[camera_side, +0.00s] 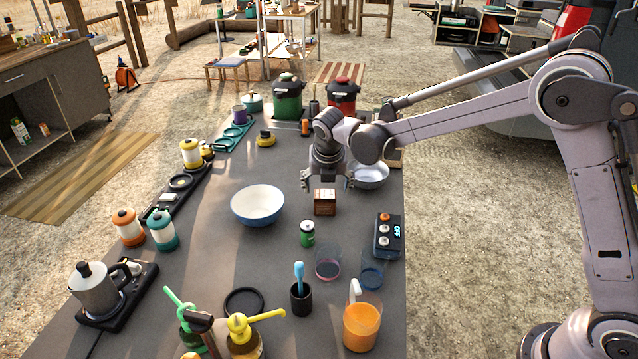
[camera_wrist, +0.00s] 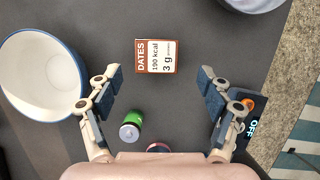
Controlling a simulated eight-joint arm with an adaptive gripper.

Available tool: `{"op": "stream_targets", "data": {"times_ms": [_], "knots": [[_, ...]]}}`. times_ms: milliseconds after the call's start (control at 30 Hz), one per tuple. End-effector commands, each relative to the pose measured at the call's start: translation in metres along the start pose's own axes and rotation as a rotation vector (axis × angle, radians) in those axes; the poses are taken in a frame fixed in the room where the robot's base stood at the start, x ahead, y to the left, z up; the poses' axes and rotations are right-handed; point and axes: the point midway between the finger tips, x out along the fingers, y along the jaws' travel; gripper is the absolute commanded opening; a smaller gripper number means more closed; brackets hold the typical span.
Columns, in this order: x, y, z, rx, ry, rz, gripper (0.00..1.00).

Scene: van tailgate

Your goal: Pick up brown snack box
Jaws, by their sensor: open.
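The brown snack box (camera_side: 325,203) stands on the dark table, right of the blue-rimmed bowl. In the wrist view the box (camera_wrist: 155,56) shows a white label reading "DATES" and "190 kcal", and it lies beyond the fingertips, between their lines. My gripper (camera_side: 325,184) is open and empty, just above and behind the box in the side view. In the wrist view its two fingers (camera_wrist: 160,80) are spread wide, with the box apart from both.
The white bowl (camera_side: 258,205) is left of the box and a second bowl (camera_side: 369,175) is behind it to the right. A green jar (camera_side: 307,234) stands in front. A control unit with an "OFF" display (camera_side: 388,238) is at right.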

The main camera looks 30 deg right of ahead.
Motion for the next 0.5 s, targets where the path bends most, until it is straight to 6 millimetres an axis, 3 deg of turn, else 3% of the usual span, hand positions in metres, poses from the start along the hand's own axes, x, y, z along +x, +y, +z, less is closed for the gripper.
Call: {"op": "stream_targets", "data": {"times_ms": [267,500], "knots": [[0.019,0.001,0.0,0.002,0.0,0.0,0.79],[0.051,0.004,0.0,0.002,0.0,0.0,0.79]]}}
